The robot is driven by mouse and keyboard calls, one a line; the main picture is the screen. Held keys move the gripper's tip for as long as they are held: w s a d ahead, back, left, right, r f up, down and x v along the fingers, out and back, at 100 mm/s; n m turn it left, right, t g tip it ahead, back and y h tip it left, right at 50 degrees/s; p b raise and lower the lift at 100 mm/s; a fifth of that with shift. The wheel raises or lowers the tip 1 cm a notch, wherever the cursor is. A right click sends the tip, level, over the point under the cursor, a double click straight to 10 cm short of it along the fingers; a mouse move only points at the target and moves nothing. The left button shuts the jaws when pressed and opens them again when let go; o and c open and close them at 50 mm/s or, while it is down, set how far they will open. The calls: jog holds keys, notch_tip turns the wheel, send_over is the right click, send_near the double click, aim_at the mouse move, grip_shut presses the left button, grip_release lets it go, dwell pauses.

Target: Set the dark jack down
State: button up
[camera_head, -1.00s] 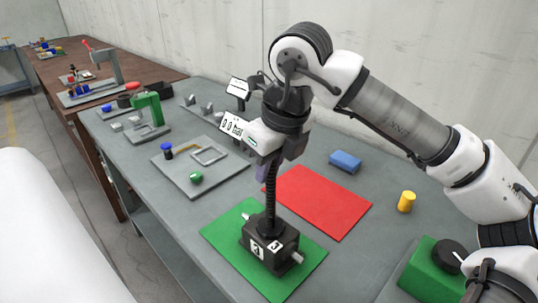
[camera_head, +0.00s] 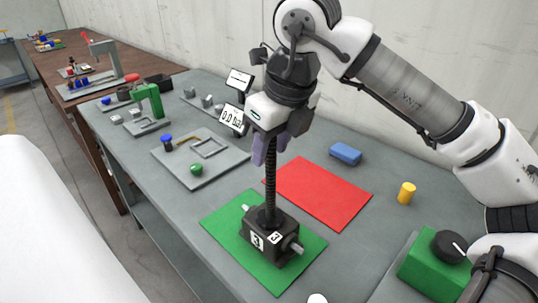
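The dark jack (camera_head: 270,236) stands upright on the green mat (camera_head: 226,215). It has a black block body with white labels marked 3, a pale shaft end on each side and a tall black threaded screw (camera_head: 270,187). My gripper (camera_head: 270,152) is above the body at the top of the screw. Its two purple-grey fingers show on either side of the screw top, spread apart. The gripper seems open around it; the exact gap at the screw is hard to see. The underside of the jack is hidden.
A red mat (camera_head: 322,195) lies empty behind the green one. A blue block (camera_head: 345,153), a yellow cylinder (camera_head: 406,193) and a green box with a black knob (camera_head: 430,272) are to the right. A grey plate (camera_head: 185,178) with small parts and display panels (camera_head: 232,117) are to the left.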

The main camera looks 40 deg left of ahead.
jog(key=v, duration=0.9)
jog(key=shift+r, duration=0.15)
jog(key=shift+s, duration=0.1)
